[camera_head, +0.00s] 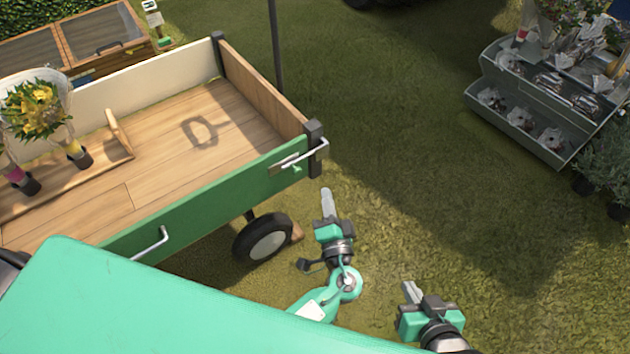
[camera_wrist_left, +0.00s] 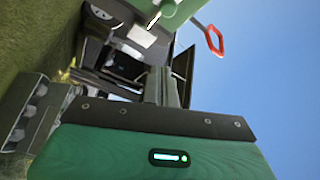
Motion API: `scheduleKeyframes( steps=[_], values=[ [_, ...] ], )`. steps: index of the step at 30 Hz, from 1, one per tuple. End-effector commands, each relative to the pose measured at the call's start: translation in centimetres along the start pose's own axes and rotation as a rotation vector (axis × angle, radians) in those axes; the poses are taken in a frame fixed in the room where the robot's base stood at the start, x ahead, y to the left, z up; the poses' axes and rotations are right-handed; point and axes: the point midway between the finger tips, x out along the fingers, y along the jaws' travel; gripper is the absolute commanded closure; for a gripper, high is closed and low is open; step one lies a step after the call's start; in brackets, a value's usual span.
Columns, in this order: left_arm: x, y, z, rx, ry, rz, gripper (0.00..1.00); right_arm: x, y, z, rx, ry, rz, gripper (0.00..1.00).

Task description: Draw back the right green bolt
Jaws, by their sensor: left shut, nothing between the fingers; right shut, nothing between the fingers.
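The bolt (camera_head: 311,153) is a pale metal rod at the right end of the cart's green side panel (camera_head: 215,200). Its rod reaches across the dark corner post (camera_head: 315,170), and a small green piece shows below it. My left gripper (camera_head: 327,193) is shut and empty, its fingers pointing up in the head view, below and a little right of the bolt and apart from it. My right gripper (camera_head: 408,287) is shut and empty over the grass, further right and lower.
The cart's wooden deck (camera_head: 160,135) carries a wooden carrier with yellow flowers (camera_head: 36,110). A metal handle (camera_head: 152,243) is on the green panel. A wheel (camera_head: 265,238) stands below. A grey tiered stand (camera_head: 545,95) is at upper right. Open grass lies between.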

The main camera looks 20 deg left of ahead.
Motion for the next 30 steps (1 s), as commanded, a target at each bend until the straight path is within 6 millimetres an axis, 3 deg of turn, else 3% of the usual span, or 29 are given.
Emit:
scheduleKeyframes(
  steps=[5,15,21,30],
  values=[
    [2.6,-0.1,-0.1,0.000,-0.001,-0.002,1.00,-0.2,0.2,0.0,-0.001,-0.019,0.006,1.00],
    [9.8,-0.1,-0.1,0.000,-0.001,-0.001,1.00,-0.6,1.0,0.5,-0.005,-0.081,0.025,1.00],
    [8.6,0.1,2.8,0.003,0.000,0.002,1.00,-0.8,1.2,0.4,-0.006,-0.094,0.030,1.00],
    [8.2,0.0,3.8,0.000,0.000,0.001,1.00,-0.9,1.2,0.2,-0.002,-0.095,0.032,1.00]
  ],
)
